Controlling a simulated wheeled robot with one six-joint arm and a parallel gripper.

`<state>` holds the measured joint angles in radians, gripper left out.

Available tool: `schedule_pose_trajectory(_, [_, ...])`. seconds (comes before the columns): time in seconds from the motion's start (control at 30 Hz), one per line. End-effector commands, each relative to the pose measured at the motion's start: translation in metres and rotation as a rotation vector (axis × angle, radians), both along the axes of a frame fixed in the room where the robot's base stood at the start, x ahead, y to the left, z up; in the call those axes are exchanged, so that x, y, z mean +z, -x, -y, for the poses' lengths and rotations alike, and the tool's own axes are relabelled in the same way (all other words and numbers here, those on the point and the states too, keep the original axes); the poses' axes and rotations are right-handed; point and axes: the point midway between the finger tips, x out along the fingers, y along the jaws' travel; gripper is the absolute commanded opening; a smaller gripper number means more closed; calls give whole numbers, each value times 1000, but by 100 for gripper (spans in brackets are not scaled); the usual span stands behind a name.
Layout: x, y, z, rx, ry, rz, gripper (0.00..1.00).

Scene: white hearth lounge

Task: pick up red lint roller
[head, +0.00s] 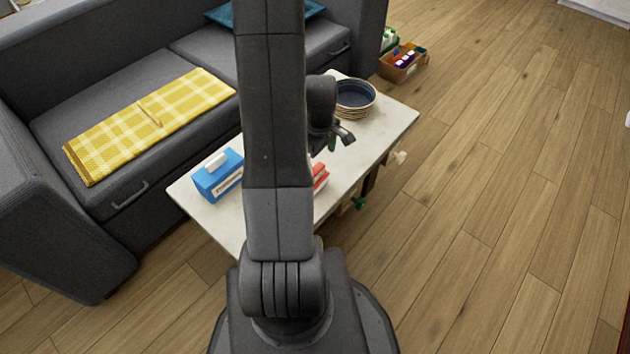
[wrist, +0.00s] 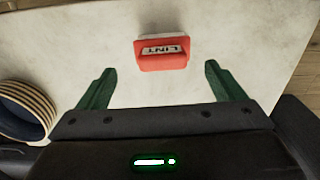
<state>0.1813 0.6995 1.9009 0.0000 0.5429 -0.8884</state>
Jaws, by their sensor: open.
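The red lint roller (wrist: 162,60) has a label reading "LINT" and rests on the pale table top (wrist: 90,40). In the wrist view it lies ahead of my gripper (wrist: 157,80), roughly centred between the fingers and beyond their tips. In the head view the red lint roller (head: 320,178) shows only in part, as my arm hides its left side. My gripper (head: 342,138) is over the table in the head view. Its two green fingers are apart with nothing between them.
A stack of bowls (head: 356,97) stands at the table's far end and a blue tissue box (head: 217,175) at its left. A grey sofa (head: 120,100) with a yellow checked blanket (head: 150,122) borders the table. A cardboard box (head: 403,64) sits on the floor. Floor at right is clear.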

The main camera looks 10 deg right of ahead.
Motion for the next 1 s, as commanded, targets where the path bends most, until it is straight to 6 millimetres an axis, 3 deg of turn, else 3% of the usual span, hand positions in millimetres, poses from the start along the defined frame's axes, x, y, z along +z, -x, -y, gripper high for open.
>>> schedule_pose_trajectory(0.1, [-15,0,0,0,0,-1,89])
schedule_pose_trajectory(0.33, [-27,-2,-3,0,1,1,89])
schedule_pose_trajectory(0.6, [-66,-7,-9,-1,0,0,89])
schedule_pose_trajectory(0.87, [-69,-7,-9,-1,0,1,89])
schedule_pose_trajectory(1.0, [-69,-7,-9,-1,0,1,66])
